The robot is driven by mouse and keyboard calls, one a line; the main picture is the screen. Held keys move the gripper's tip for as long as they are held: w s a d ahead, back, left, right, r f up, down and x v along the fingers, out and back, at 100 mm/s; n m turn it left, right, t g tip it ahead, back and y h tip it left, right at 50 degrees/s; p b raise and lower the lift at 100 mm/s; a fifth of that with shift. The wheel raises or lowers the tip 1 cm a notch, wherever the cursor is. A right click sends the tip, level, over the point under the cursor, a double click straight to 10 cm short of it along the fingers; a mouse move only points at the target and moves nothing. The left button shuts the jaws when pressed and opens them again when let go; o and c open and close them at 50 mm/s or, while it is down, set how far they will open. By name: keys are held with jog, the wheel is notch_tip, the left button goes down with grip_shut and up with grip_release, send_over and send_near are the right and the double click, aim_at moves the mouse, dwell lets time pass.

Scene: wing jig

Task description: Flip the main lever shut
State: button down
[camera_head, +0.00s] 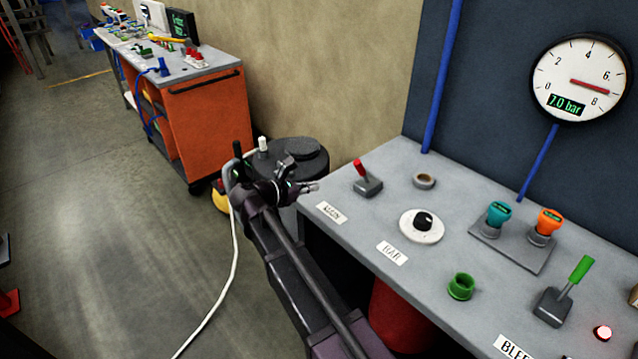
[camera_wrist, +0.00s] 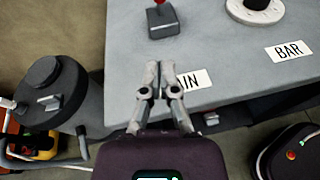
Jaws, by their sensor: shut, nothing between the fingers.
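The main lever (camera_head: 367,184) stands near the left end of the grey bench top, with a short red handle on a small grey base. Its handle tilts slightly to the left in the head view. The lever base (camera_wrist: 163,20) is at the top of the wrist view, where the frame edge cuts off the handle. A white label (camera_head: 331,212) lies in front of it, partly covered by my fingers in the wrist view. My gripper (camera_head: 314,186) is shut and empty just left of the bench edge in the head view; its fingertips (camera_wrist: 160,68) point toward the lever, apart from it.
The gauge (camera_head: 582,78) reads 7.0 bar. A dark tank (camera_head: 293,158) stands beside the bench.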

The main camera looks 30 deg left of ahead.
aim_at(362, 171)
jog(key=b+x, duration=0.2)
jog(key=x, duration=0.7)
jog(key=shift+f, duration=0.15)
jog(key=shift+w+d+r+p, duration=0.6)
jog(key=shift+w+d+r, duration=0.2)
jog(key=shift+w, duration=0.2)
jog(key=shift+w+d+r, duration=0.25)
jog(key=shift+w+d, duration=0.05)
jog(key=shift+w, duration=0.2)
jog(key=shift+p, duration=0.3)
